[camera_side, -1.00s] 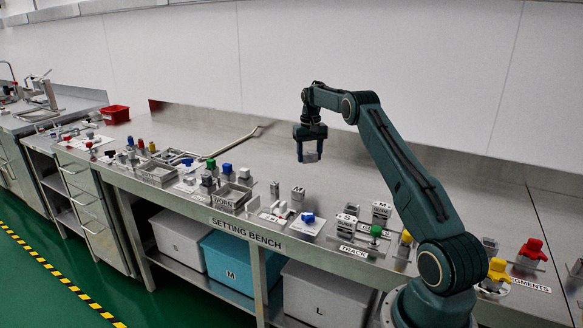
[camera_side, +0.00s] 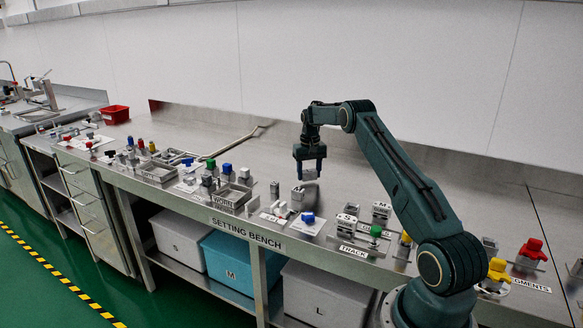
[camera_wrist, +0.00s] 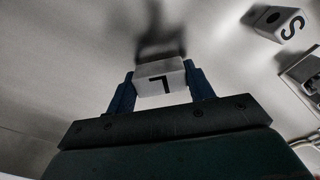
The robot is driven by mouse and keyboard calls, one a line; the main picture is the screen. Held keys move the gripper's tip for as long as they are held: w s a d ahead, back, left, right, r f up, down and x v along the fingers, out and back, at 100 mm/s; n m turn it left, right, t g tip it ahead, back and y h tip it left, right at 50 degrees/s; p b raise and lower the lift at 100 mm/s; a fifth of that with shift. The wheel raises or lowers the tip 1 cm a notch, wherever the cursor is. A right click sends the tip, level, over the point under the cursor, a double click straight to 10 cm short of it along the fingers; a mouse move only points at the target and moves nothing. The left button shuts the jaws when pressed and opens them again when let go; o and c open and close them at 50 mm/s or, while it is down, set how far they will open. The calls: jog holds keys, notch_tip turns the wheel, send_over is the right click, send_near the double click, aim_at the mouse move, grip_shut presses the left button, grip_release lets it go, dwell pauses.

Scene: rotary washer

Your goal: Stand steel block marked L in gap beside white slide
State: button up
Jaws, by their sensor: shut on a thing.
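My gripper (camera_side: 310,172) is shut on the steel block marked L (camera_wrist: 160,80), with one dark blue finger on each side of it in the wrist view. In the side view the block (camera_side: 310,175) shows between the fingertips, above the bench top. A shadow lies beyond it on the steel in the wrist view. The white slide (camera_side: 281,210) appears to be the small white piece on the plate at the bench front, left of a blue knob (camera_side: 308,217); the gap beside it is too small to make out.
A block marked S (camera_wrist: 281,22) stands at the upper right of the wrist view, close by in the side view (camera_side: 297,196). A small upright steel block (camera_side: 275,189) stands left of it. Several fixtures with coloured knobs line the bench front. The back of the bench is mostly clear.

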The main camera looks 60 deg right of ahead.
aim_at(309, 171)
jog(key=shift+f, duration=0.45)
jog(key=shift+f, duration=0.15)
jog(key=o, duration=1.3)
notch_tip(309, 171, up, 12)
dwell(0.3)
